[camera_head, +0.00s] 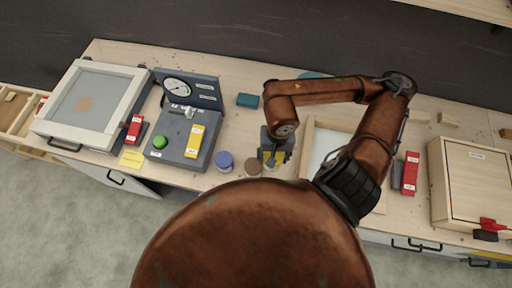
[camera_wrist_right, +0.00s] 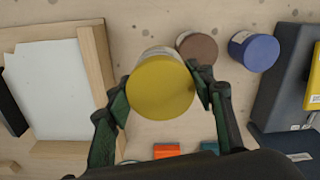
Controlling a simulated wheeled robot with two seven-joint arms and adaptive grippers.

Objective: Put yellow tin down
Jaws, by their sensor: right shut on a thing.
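The yellow tin (camera_wrist_right: 160,88) is between the two fingers of my right gripper (camera_wrist_right: 162,80), which is shut on it. In the wrist view its round yellow top looks clearly larger than the tops of the tins nearby, so it seems held above the table. In the head view the yellow tin (camera_head: 273,158) is mostly hidden under my right gripper (camera_head: 275,150), just right of the brown tin (camera_head: 253,167). My left gripper is not in view.
A blue tin (camera_head: 224,161) stands left of the brown one. A wooden-framed white tray (camera_head: 306,150) lies close to the right. A grey device with a dial (camera_head: 177,87) is at the left. A teal block (camera_head: 248,100) lies behind.

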